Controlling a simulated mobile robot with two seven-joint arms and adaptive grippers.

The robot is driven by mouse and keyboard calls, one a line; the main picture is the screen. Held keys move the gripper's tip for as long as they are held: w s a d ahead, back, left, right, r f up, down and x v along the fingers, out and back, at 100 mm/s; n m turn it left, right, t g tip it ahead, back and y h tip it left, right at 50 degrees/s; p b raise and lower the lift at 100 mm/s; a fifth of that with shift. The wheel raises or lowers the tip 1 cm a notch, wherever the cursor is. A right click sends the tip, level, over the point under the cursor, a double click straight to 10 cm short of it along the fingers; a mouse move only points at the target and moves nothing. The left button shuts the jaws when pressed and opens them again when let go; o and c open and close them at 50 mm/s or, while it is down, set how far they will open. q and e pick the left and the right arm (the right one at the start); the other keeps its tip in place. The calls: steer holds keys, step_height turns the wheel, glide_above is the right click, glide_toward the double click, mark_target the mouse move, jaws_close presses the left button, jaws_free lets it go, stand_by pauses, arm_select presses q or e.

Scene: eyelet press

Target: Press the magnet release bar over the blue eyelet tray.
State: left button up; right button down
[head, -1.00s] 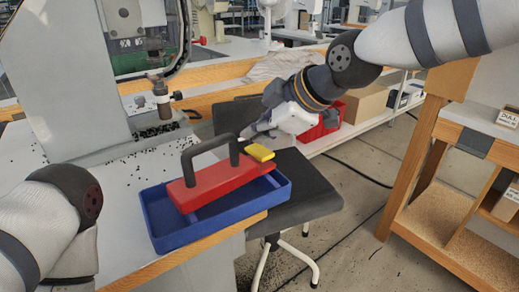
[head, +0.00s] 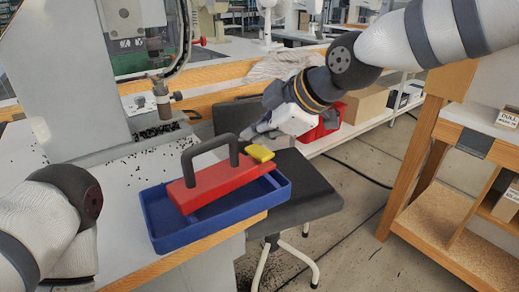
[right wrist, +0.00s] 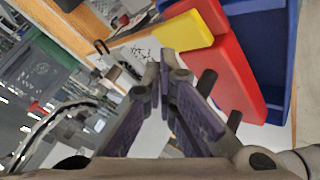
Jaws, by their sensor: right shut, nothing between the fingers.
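A red magnet (head: 212,187) with a dark arched handle (head: 186,158) lies tilted over the blue tray (head: 180,238) at the table's front edge. Its yellow release bar (head: 260,153) is at its right, far end. In the right wrist view, the yellow bar (right wrist: 185,37) is just beyond and right of the fingertips. My right gripper (head: 243,135) is shut and empty, just behind the yellow bar and right of the handle. Its fingertips (right wrist: 161,60) look apart from the bar. The magnet's underside is hidden. Only my left arm shows at left, not its gripper.
A grey press (head: 65,80) stands behind the tray at left. Small black eyelets (head: 115,170) are scattered on the white table. A black stool (head: 310,190) stands right of the tray, and a wooden workbench (head: 430,170) is farther right.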

steer(key=shift+f, duration=0.15)
stand_by(0.3)
steer(key=shift+f, duration=0.25)
arm_select(q)
steer(key=shift+w+r, duration=0.1)
arm_select(e)
steer(key=shift+f, duration=0.9)
stand_by(0.5)
steer(key=shift+r, duration=0.15)
steer(key=shift+r+p, duration=0.35)
steer(key=shift+r, duration=0.8)
arm_select(q)
steer(key=shift+w+r, duration=0.3)
steer(key=shift+w, duration=0.05)
